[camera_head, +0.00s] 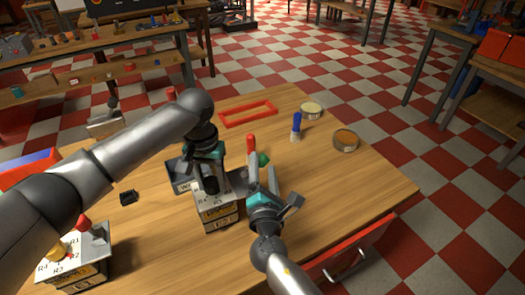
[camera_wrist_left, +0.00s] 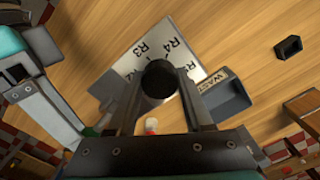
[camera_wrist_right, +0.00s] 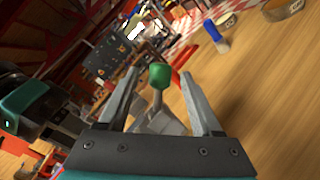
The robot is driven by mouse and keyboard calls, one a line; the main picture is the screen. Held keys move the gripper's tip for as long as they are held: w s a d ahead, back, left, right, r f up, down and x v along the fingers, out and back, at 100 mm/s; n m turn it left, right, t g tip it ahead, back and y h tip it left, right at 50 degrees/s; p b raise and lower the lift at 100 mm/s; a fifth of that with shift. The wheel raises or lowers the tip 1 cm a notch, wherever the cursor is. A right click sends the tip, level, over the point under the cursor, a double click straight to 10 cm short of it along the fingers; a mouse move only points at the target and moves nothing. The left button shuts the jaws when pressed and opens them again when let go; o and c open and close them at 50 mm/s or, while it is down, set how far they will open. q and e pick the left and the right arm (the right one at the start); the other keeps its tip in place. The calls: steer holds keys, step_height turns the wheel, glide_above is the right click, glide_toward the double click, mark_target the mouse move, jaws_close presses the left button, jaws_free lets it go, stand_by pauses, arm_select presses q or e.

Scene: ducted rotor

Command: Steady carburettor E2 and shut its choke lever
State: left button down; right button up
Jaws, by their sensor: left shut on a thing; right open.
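A grey-white box-shaped unit (camera_head: 222,219), its top marked R3 and R4, stands at the table's middle; its front label is too small to read. I take it for carburettor E2. My left gripper (camera_head: 208,182) is over it, shut on a black cylindrical post (camera_wrist_left: 158,82) that hides part of the top. A green knob (camera_head: 263,159) on a grey lever shows beside the unit. My right gripper (camera_head: 263,188) is open; in the right wrist view the green knob (camera_wrist_right: 160,76) appears between its spread fingers, and I cannot tell whether they touch it.
A similar unit (camera_head: 88,272) with yellow and red knobs stands at front left. A grey waste tray (camera_wrist_left: 228,98) sits beside the middle unit. A red handle (camera_head: 250,145), red frame (camera_head: 247,113), blue-topped brush (camera_head: 296,127) and two round tins (camera_head: 345,141) lie beyond. The table's right side is clear.

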steer(key=shift+w, duration=2.95)
jaws_close()
